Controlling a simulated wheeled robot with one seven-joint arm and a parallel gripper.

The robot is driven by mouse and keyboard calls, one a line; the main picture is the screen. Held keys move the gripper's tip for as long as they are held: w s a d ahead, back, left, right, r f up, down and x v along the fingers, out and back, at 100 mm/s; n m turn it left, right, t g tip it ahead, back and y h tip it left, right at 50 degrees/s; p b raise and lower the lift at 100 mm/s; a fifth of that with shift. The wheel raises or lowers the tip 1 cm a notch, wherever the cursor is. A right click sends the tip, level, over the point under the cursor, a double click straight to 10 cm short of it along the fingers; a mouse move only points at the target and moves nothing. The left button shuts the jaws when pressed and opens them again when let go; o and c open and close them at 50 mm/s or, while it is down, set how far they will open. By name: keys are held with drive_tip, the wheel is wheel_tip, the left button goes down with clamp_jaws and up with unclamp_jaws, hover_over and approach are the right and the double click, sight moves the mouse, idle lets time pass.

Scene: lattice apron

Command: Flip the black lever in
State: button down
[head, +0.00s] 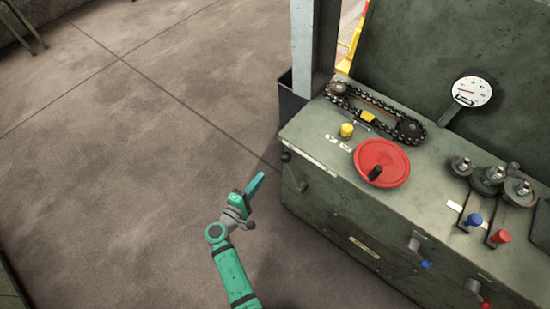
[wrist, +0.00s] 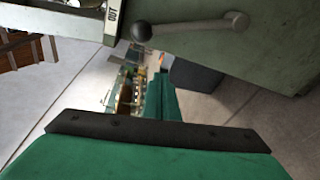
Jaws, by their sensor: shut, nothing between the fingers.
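The black lever (head: 288,158) is on the left end face of the green machine cabinet, near its top edge. My gripper (head: 259,182) is shut and empty. It is just left of the lever in the head view, apart from it.
The cabinet top (head: 316,138) carries a chain drive (head: 375,105), a yellow knob (head: 346,130), a red handwheel (head: 382,163) and a gauge (head: 472,91). Blue and red handles (head: 425,263) stick out of the front. A dark bin (head: 292,104) stands behind. The floor at left is clear.

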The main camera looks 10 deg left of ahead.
drive_tip(key=r, duration=0.1)
drive_tip(key=w+a+r, duration=0.1)
drive_tip(key=w+t, duration=0.1)
drive_tip(key=shift+a+r+h, duration=0.25)
drive_tip(key=shift+r+h, duration=0.05)
drive_tip(key=shift+r, duration=0.1)
drive_tip(key=shift+w, duration=0.1)
drive_tip(key=w+d, duration=0.6)
drive_tip(key=shift+w+d+r, duration=0.25)
drive_tip(key=shift+d, duration=0.1)
idle(0.3)
drive_tip(key=shift+s+d, duration=0.1)
drive_tip(key=shift+d, duration=0.1)
